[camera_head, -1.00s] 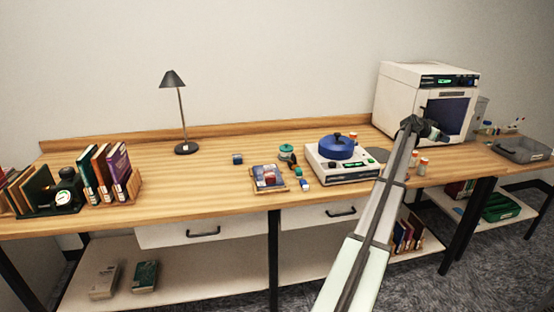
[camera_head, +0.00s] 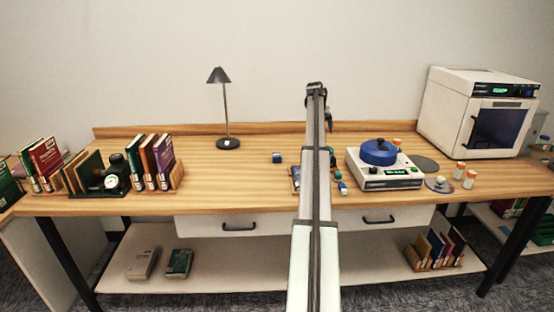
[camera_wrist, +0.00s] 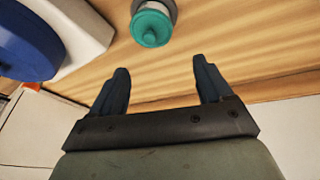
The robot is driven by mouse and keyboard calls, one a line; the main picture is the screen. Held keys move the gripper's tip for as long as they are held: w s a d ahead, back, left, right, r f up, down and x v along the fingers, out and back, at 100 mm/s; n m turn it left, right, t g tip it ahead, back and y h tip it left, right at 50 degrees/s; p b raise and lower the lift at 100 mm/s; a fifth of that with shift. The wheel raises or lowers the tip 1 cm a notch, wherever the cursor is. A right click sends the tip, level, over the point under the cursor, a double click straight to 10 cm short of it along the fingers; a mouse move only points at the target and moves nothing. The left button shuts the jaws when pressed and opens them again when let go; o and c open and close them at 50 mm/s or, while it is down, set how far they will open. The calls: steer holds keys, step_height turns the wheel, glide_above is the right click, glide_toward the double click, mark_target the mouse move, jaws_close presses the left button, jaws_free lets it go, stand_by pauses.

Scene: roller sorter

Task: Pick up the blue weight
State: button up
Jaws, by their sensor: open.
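A small blue block (camera_head: 277,157), possibly the blue weight, sits on the wooden bench in the head view, left of my arm. Another small blue and white block (camera_head: 342,187) lies near the front edge, just right of my arm. A tray (camera_head: 295,180) is mostly hidden behind my arm, so I cannot tell what lies in it now. My gripper (camera_wrist: 160,66) is open and empty in the wrist view, above the bench. A teal-lidded jar (camera_wrist: 151,27) stands beyond its fingertips. No blue block shows in the wrist view.
A white device with a blue round top (camera_head: 379,152) stands right of my arm; its blue top also shows in the wrist view (camera_wrist: 28,45). Orange-capped bottles (camera_head: 469,179) and a white oven (camera_head: 478,110) are further right. A lamp (camera_head: 228,143) and books are left. Bench around the lamp is clear.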

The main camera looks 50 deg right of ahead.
steer(key=w+a+n+t+y, duration=0.1)
steer(key=w+a+n+y, duration=0.25)
steer(key=w+a, duration=1.05)
glide_above(277, 155)
steer(key=shift+n, duration=0.25)
step_height(277, 155, down, 9)
steer(key=shift+d+r, duration=0.1)
steer(key=shift+d, duration=0.05)
steer(key=shift+w+f, duration=0.2)
steer(key=shift+f, duration=2.4)
steer(key=shift+c, duration=0.4)
steer(key=c, duration=1.3)
steer(key=shift+c, duration=0.4)
steer(key=shift+r, duration=0.1)
